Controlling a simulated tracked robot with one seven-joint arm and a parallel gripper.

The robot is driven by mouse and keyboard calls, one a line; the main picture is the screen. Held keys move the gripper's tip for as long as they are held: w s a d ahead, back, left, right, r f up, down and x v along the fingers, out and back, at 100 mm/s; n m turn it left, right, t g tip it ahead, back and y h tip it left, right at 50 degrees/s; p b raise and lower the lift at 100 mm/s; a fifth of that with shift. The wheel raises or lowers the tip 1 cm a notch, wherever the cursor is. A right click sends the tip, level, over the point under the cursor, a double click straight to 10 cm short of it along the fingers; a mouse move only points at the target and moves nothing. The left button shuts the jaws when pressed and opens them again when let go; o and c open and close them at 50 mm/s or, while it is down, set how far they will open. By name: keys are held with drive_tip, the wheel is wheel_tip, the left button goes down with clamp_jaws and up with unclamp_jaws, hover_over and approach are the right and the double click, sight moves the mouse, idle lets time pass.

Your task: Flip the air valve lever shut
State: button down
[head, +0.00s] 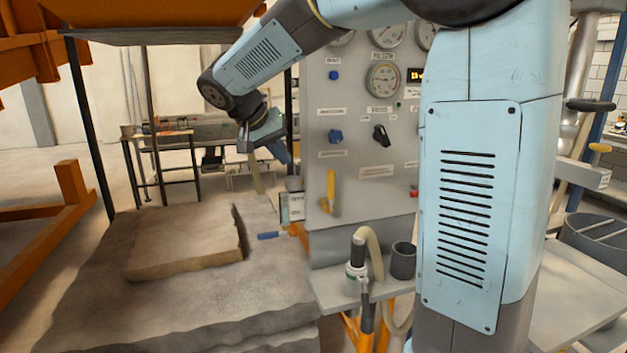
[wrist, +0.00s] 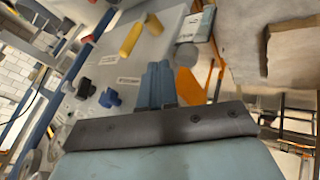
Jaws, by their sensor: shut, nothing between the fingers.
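The yellow lever (head: 330,186) is on the lower left of the grey control panel (head: 360,207) and stands roughly upright in the head view. In the wrist view the yellow lever (wrist: 130,39) shows tilted near the top, beyond the fingertips. I take it for the air valve lever; its label is too small to read. My gripper (head: 284,157) is in the air left of the panel, higher than the lever and apart from it. Its blue fingers (wrist: 155,84) are closed together and empty in the wrist view.
A blue knob (head: 335,136), black knob (head: 381,135) and red knob (head: 414,190) stick out of the panel. A hose nozzle (head: 357,250) and dark cup (head: 403,261) stand on a shelf below. A sandy slab (head: 185,243) lies at left, with a small blue object (head: 268,235) beside it.

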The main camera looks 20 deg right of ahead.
approach(331, 191)
drive_tip(key=w+a+f, duration=0.2)
drive_tip(key=w+f, duration=0.2)
drive_tip(key=shift+d+f, duration=0.1)
drive_tip(key=shift+d, duration=0.85)
drive_tip(key=shift+d+f, duration=0.15)
drive_tip(key=shift+d, duration=0.85)
